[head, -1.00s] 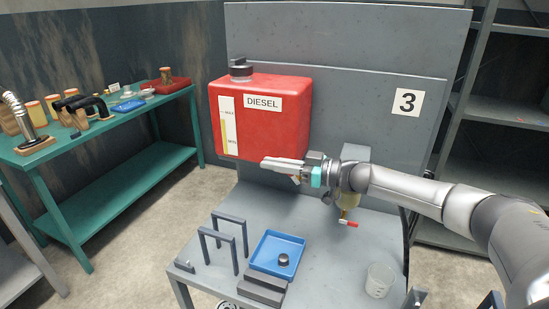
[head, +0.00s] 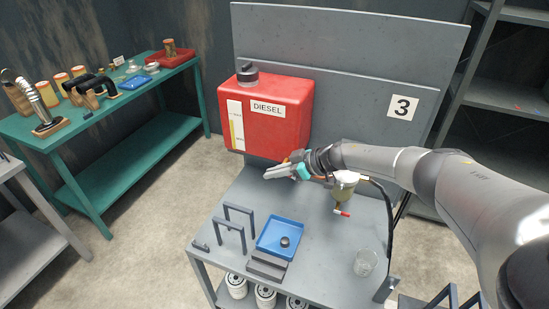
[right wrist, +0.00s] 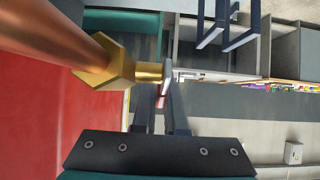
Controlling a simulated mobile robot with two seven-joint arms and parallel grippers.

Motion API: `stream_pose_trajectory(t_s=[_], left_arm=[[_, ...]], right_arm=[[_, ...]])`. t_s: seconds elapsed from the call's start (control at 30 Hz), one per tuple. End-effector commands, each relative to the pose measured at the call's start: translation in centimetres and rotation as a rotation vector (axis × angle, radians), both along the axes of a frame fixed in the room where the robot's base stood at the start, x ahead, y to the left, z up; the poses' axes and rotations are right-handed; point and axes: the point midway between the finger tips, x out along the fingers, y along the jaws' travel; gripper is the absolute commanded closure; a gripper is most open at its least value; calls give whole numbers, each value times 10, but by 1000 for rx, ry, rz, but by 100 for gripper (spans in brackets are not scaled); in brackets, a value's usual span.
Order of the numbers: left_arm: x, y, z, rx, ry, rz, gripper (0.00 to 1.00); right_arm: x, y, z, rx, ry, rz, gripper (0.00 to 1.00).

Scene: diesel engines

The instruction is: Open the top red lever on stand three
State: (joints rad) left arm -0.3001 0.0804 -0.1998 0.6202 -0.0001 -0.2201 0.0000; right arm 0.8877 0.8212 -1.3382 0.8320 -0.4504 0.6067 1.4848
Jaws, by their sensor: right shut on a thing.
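Stand three (head: 330,205) is a grey bench with a back panel marked 3 (head: 403,107) and a red diesel tank (head: 275,120). My right gripper (head: 272,173) is just below the tank's lower front edge, its fingers pointing left. In the right wrist view my right gripper (right wrist: 161,112) is shut on a small red piece, the top red lever (right wrist: 161,101), beside a brass fitting (right wrist: 118,68) and a copper pipe (right wrist: 50,30). The lever is mostly hidden by the fingers. Another red lever (head: 341,213) hangs under the filter bowl (head: 343,190). My left gripper is not in view.
A blue tray (head: 281,238) with a dark cap, dark upright frames (head: 232,232) and a clear beaker (head: 366,263) stand on the bench. Several white filters (head: 265,295) are underneath. A green table (head: 60,140) with parts stands left. Free floor lies between.

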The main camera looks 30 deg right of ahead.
Motion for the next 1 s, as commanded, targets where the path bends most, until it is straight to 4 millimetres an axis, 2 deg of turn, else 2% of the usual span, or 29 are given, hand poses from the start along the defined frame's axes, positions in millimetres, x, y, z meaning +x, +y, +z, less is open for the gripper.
stream_pose_trajectory(t_s=[0.03, 0.1, 0.3, 1.0], left_arm=[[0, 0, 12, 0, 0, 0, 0], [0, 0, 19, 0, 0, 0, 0], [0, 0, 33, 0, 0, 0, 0], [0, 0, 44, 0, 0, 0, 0]], right_arm=[[1, 1, 4, -23, 23, 2, 100], [1, 1, 0, -54, 58, 2, 100], [1, 0, -11, -132, 150, 1, 100], [-3, -3, -27, -250, 293, -1, 100]])
